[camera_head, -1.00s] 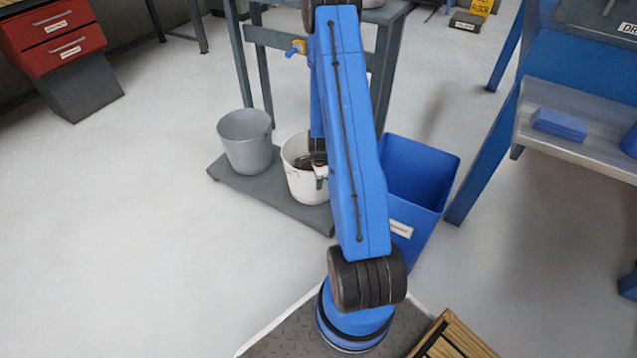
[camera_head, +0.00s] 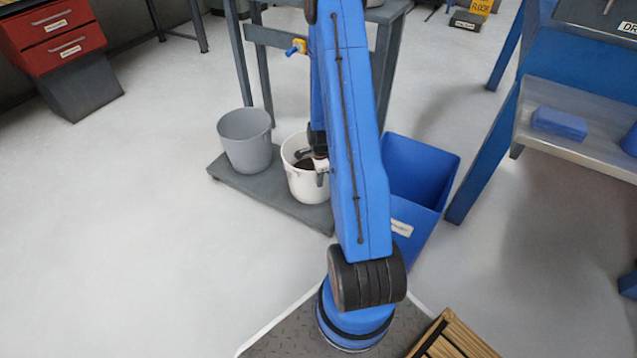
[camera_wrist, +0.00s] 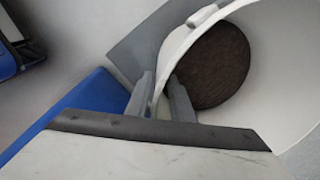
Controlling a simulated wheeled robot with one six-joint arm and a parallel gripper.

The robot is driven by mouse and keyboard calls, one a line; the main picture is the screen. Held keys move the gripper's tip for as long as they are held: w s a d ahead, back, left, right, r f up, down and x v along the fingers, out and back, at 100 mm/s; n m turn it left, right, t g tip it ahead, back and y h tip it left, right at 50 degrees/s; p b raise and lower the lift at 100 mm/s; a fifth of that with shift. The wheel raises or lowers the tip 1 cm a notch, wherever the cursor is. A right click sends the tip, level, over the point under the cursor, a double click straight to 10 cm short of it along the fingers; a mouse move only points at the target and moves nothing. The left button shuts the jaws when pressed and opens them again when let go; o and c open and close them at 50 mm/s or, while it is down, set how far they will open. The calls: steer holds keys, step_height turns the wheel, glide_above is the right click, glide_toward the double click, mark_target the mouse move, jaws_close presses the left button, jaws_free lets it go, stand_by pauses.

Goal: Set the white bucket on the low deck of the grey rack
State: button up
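The white bucket (camera_head: 306,187) stands upright on the low deck (camera_head: 262,190) of the grey rack, right of a grey bucket (camera_head: 245,142). It has dark brown contents, which also show in the wrist view (camera_wrist: 212,65). My gripper (camera_head: 321,172) is at the bucket's right rim, partly hidden by my blue arm in the head view.
A blue bin (camera_head: 420,170) stands close to the right of the deck. The grey rack's legs (camera_head: 241,65) and a yellow-and-blue tap (camera_head: 296,47) are behind the buckets. A blue bench (camera_head: 485,160) is at the right. The floor at left is clear.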

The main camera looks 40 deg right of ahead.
steer(key=s+a+r+n+t, duration=0.15)
steer(key=a+r+n, duration=0.3)
steer(key=r, duration=0.65)
steer(key=s+a+r+n, duration=0.25)
steer(key=a+r, duration=0.35)
steer(key=r, duration=0.6)
steer(key=s+a+r+n+t, duration=0.1)
steer(key=a+r+n, duration=0.4)
steer(key=r, duration=0.6)
steer(key=s+a+r+n, duration=0.5)
steer(key=s+a+r, duration=0.1)
steer(key=s, duration=0.4)
steer(key=s+a+r+n+t, duration=0.1)
steer(key=s+a+r+n, duration=0.5)
steer(key=s, duration=0.4)
steer(key=shift+s+a+r, duration=0.3)
steer(key=shift+a+r, duration=0.1)
steer(key=shift+r, duration=0.1)
